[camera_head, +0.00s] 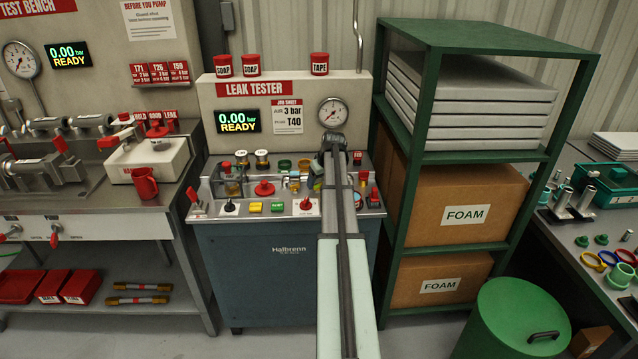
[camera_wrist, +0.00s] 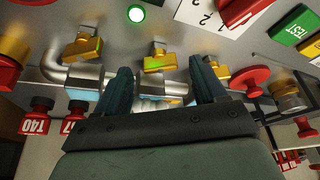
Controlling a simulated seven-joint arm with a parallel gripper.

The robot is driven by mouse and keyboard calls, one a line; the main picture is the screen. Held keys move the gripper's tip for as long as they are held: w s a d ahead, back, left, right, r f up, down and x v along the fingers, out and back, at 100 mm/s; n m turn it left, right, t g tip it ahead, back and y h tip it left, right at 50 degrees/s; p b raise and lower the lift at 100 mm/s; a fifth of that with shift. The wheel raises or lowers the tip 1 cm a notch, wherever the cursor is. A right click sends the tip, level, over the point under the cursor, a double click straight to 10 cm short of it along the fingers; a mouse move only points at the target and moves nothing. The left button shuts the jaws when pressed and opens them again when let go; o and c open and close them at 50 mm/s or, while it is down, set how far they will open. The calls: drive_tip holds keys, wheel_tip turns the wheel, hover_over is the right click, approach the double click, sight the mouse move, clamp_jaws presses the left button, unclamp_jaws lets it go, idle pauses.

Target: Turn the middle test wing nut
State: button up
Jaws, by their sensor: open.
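Three brass wing nuts sit in a row on silver pipe fittings in the wrist view. The middle wing nut (camera_wrist: 160,60) lies between the fingertips of my open gripper (camera_wrist: 160,68), with a gap visible on both sides. It has a greenish tint. The left wing nut (camera_wrist: 82,46) is clear of the fingers. The right wing nut (camera_wrist: 219,71) is partly hidden behind the right finger. In the head view my arm reaches over the leak tester (camera_head: 284,92) and covers part of its deck; the fingertips cannot be made out there.
In the wrist view a red round knob (camera_wrist: 250,77) is close right of my right finger. A lit green lamp (camera_wrist: 136,14) is above. In the head view a green shelf (camera_head: 408,95) stands right of the tester.

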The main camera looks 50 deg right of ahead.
drive_tip(key=shift+w+f, duration=0.25)
drive_tip(key=shift+f, duration=0.4)
drive_tip(key=c, duration=1.1)
